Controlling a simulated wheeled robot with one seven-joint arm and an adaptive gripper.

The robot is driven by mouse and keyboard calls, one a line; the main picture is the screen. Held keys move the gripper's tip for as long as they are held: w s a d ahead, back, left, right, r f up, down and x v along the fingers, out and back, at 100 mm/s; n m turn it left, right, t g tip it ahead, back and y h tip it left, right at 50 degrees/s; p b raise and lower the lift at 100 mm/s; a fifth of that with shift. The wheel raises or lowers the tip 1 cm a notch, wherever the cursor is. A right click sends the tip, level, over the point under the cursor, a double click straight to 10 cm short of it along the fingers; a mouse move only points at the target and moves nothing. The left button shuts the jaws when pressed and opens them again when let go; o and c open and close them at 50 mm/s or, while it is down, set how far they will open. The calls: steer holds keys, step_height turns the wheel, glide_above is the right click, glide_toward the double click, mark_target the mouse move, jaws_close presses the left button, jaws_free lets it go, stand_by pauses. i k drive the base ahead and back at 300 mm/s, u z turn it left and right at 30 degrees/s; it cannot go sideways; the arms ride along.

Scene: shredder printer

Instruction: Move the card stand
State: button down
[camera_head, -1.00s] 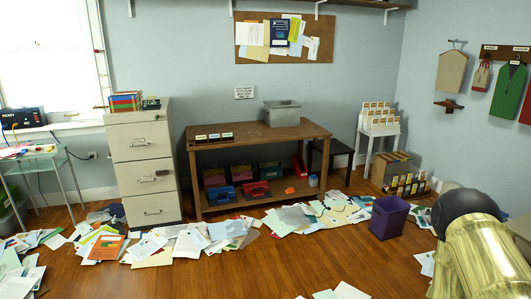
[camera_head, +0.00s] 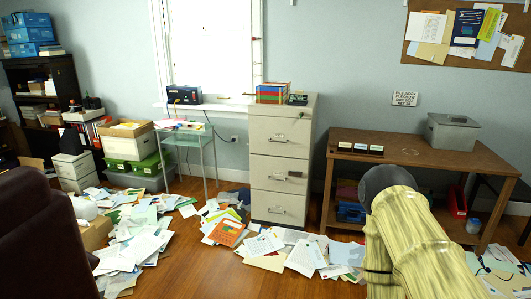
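No object is plainly identifiable as the card stand in the current head view. A row of small dark holders with white label cards (camera_head: 360,147) stands on the left part of the wooden table top (camera_head: 410,156); I cannot tell whether one of them is the card stand. My arm, striped pale yellow with a dark round joint, rises at the lower right and hides part of the table's lower shelf. My gripper is not in view.
Papers (camera_head: 140,240) litter the floor from the left to below the table. A beige filing cabinet (camera_head: 281,160) stands left of the table, beside a small glass-topped stand (camera_head: 190,137). A grey bin (camera_head: 452,132) sits on the table. A dark brown chair (camera_head: 40,240) fills the lower left.

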mark_target(340, 150)
steer(key=u, duration=0.85)
steer(key=i, duration=4.15)
steer(key=z, duration=1.25)
steer(key=i, duration=1.2)
steer(key=z, duration=0.8)
